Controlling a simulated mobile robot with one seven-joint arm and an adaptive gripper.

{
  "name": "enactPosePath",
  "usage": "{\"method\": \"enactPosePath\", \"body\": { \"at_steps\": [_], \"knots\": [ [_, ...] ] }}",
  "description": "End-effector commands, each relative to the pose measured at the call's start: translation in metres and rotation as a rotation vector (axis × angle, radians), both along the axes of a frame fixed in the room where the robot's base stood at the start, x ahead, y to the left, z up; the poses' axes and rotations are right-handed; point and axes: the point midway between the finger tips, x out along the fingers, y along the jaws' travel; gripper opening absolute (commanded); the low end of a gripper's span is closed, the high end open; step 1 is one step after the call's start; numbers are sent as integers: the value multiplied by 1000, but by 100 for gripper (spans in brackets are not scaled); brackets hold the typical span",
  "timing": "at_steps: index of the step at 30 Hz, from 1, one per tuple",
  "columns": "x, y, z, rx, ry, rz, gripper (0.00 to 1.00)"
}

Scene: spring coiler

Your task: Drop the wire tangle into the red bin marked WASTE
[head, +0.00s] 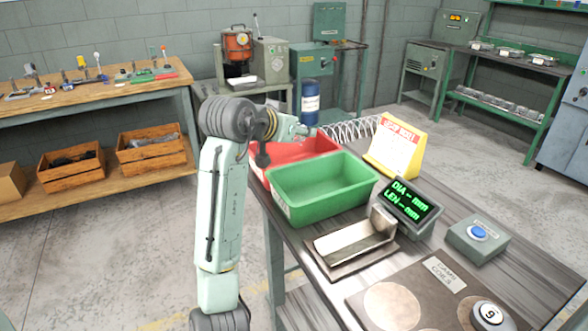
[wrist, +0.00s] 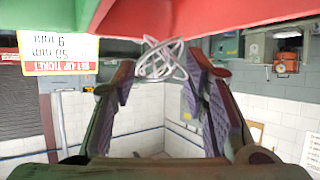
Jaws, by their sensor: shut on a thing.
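In the wrist view the wire tangle (wrist: 164,60), a loose knot of pale wire loops, sits between the fingertips of my gripper (wrist: 163,75), which is shut on it. The red bin's wall also fills the top of the wrist view (wrist: 220,15), close by the tangle. No WASTE marking is readable. My arm and the green bin hide part of the red bin.
The green bin (head: 322,190) stands directly in front of the red bin. A yellow sign stand (head: 396,148) is to the right, with pale wire coils (head: 350,130) behind. A blue cylinder (head: 310,102) stands beyond. A display (head: 408,202) and metal chute (head: 350,240) are nearer.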

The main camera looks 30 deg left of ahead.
Motion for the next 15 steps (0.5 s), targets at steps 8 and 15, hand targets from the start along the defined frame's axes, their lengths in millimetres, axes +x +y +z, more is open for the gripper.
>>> {"method": "enactPosePath", "body": {
  "at_steps": [8,15],
  "knots": [
    [0,0,-25,0,-2,-1,13],
    [0,0,-25,0,-1,-1,13]
  ]
}}
